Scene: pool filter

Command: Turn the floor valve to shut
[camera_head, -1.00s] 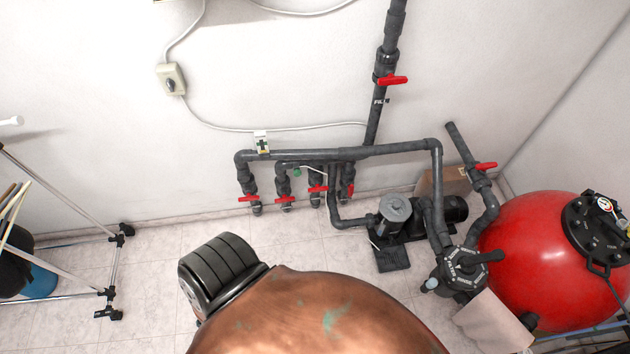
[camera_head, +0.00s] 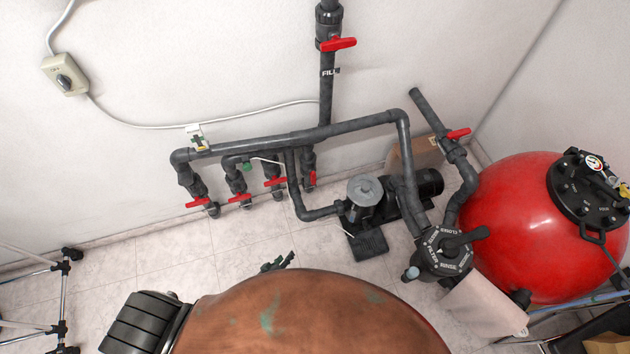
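A row of several valves with red handles stands low by the back wall, on grey pipes near the floor. The leftmost handle (camera_head: 197,203), the second handle (camera_head: 238,198) and the third handle (camera_head: 274,182) lie crosswise to their pipes. The rightmost handle (camera_head: 313,178) points along its pipe. No readable label shows which one is the floor valve. A small dark part of my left gripper (camera_head: 278,262) shows past my copper-coloured body, apart from and below the valves in the picture. Its fingers are too hidden to judge. My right gripper is not in view.
A grey pump (camera_head: 365,200) and a multiport valve (camera_head: 442,254) stand right of the row. A red filter tank (camera_head: 510,225) is at the right. A pipe marked FILL (camera_head: 328,100) climbs the wall. A metal frame (camera_head: 65,290) stands left. Tiles before the valves are clear.

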